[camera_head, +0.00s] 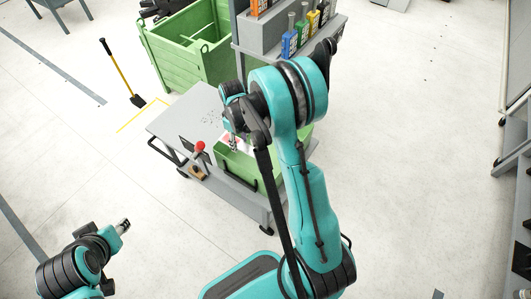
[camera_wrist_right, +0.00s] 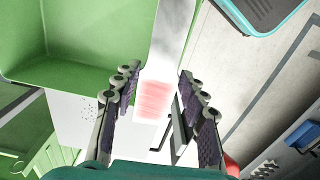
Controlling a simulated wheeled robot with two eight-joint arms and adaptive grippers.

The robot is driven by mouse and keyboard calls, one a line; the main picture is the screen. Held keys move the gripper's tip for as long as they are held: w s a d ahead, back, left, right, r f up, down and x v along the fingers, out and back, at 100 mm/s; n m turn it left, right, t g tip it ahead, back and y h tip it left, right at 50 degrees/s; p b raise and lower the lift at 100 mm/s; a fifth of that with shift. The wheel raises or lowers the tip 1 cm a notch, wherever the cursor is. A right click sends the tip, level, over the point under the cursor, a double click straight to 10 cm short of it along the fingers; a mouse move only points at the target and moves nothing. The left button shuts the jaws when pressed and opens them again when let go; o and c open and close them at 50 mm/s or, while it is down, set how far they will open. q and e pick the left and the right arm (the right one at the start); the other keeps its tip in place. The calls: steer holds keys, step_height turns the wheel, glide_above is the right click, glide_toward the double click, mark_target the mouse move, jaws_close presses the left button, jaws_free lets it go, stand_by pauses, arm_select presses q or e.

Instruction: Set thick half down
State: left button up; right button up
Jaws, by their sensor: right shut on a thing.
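The thick half (camera_wrist_right: 172,40) is a pale grey metal piece with a red patch at its lower end in the right wrist view. It lies between the two fingers of my right gripper (camera_wrist_right: 158,105), which is shut on it. In the head view my right gripper (camera_head: 234,143) points down over the green bin on the cart, and my arm partly covers it. A bit of white and red shows beside it. In the wrist view the piece passes beside the bin's edge; I cannot tell whether it touches. My left gripper (camera_head: 122,226) is at lower left, away from the cart; its fingers are too small to judge.
The green bin (camera_head: 262,183) sits on the grey cart (camera_head: 178,124). A large green crate (camera_head: 172,58) and a shelf with coloured bottles (camera_head: 290,42) stand behind. The cart's back left surface is mostly clear.

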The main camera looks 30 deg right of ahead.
steer(key=w+d+f+n+b, duration=0.1)
steer(key=w+d+f+n, duration=0.1)
steer(key=d+f, duration=0.45)
steer(key=n+b, duration=0.2)
steer(key=b, duration=0.2)
glide_above(256, 162)
step_height(256, 162, down, 12)
steer(key=shift+a+r, duration=0.1)
steer(key=shift+r, duration=0.05)
steer(key=shift+f+b, duration=0.45)
steer(key=shift+f, duration=1.45)
steer(key=shift+r, duration=0.1)
steer(key=shift+s, duration=0.1)
steer(key=shift+f, duration=0.2)
steer(key=o, duration=1.3)
